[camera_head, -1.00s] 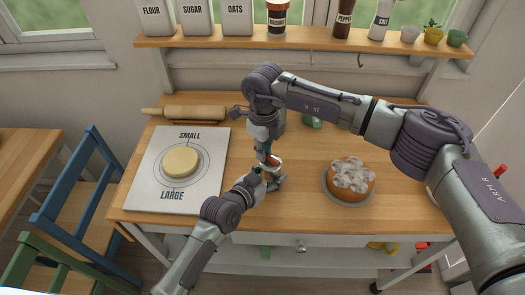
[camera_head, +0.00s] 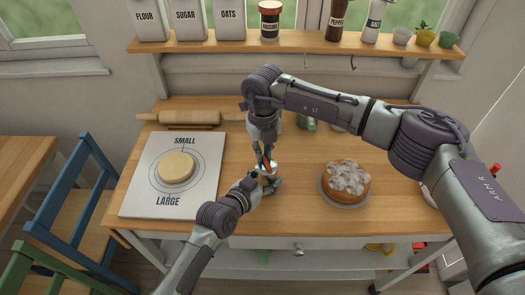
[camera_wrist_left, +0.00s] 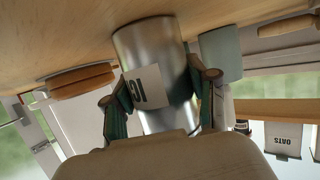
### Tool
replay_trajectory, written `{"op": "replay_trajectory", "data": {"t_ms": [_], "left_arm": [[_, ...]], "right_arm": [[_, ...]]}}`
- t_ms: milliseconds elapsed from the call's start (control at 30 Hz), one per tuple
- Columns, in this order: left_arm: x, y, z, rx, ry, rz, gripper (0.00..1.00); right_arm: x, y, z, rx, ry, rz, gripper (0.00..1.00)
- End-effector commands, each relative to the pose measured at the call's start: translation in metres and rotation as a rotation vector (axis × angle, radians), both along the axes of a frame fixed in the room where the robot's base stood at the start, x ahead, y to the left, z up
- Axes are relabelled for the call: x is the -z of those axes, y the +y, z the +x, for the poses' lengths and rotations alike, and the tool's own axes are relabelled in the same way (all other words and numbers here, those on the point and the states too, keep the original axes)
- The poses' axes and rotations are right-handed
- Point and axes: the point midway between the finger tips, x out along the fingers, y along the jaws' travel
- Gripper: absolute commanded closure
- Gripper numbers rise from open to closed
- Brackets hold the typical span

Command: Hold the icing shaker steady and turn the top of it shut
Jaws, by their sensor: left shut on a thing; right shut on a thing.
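The icing shaker (camera_head: 264,171) stands near the front middle of the worktop, mostly covered by my grippers in the head view. In the left wrist view it is a shiny metal cylinder (camera_wrist_left: 158,62) with a pale label reading "IC". My left gripper (camera_head: 268,183) is shut around its body, with a finger (camera_wrist_left: 115,118) on each side. My right gripper (camera_head: 265,163) comes down from above and is shut on the top of the shaker. The top itself is largely hidden by the fingers, so I cannot tell how far it is turned.
A sugared cake (camera_head: 346,180) sits to the right. A white board (camera_head: 140,200) with a dough round (camera_head: 176,166) lies to the left, a rolling pin (camera_head: 190,118) behind it. A green item (camera_head: 307,124) stands behind the shaker. A shelf (camera_head: 300,43) with jars runs along the back.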

Motion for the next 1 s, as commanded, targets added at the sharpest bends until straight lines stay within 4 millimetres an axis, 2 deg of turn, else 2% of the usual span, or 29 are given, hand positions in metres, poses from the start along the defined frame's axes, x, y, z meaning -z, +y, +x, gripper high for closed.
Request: {"op": "replay_trajectory", "data": {"t_ms": [400, 433, 567, 867, 1000], "left_arm": [[0.002, 0.0, -0.001, 0.001, 0.004, 0.001, 0.8], [0.002, 0.0, -0.001, 0.002, 0.004, 0.001, 0.8], [0.002, 0.0, -0.001, 0.001, 0.004, 0.001, 0.8], [0.002, 0.0, -0.001, 0.001, 0.004, 0.001, 0.8], [0.001, 0.0, -0.001, 0.001, 0.004, 0.001, 0.8]], "right_arm": [[-0.001, -0.001, 0.002, 0.01, -0.005, 0.0, 1.0], [-0.001, -0.001, 0.002, 0.01, -0.005, 0.0, 0.85], [-0.001, -0.001, 0.002, 0.009, -0.004, 0.001, 0.64], [-0.001, 0.0, 0.001, 0.007, -0.002, 0.0, 0.62], [-0.012, 0.0, 0.001, 0.006, -0.004, 0.001, 0.62]]}}
